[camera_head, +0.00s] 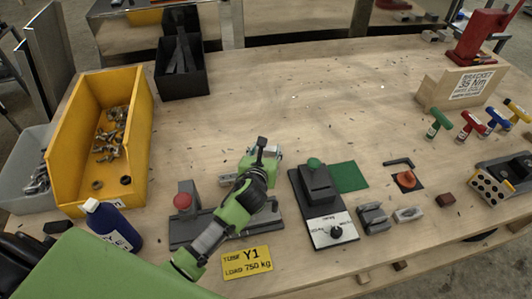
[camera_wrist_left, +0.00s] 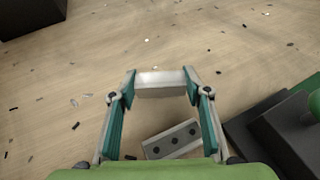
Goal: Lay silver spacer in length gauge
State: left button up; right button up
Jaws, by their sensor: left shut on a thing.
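My left gripper (camera_head: 264,154) is shut on a silver spacer (camera_wrist_left: 160,82), a short pale metal block held crosswise between the two fingertips in the left wrist view. The spacer is held over the table; its exact height is hard to tell. A grey metal fixture with a red knob (camera_head: 183,201) and a long base (camera_head: 190,234) lies below and left of the gripper, partly hidden by my left arm; it looks like the length gauge, but I cannot be sure. A grey plate with holes (camera_wrist_left: 172,140) lies below the gripper. My right gripper is not in view.
A yellow bin (camera_head: 68,150) and blue bottle (camera_head: 108,222) stand left. A yellow Y1 label (camera_head: 247,262) lies in front. The table's back middle is clear.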

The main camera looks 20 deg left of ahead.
pick_arm(q)
jog(key=shift+f, duration=0.75)
jog(key=shift+f, duration=0.25)
jog(key=o, duration=1)
jog(key=shift+r, duration=0.1)
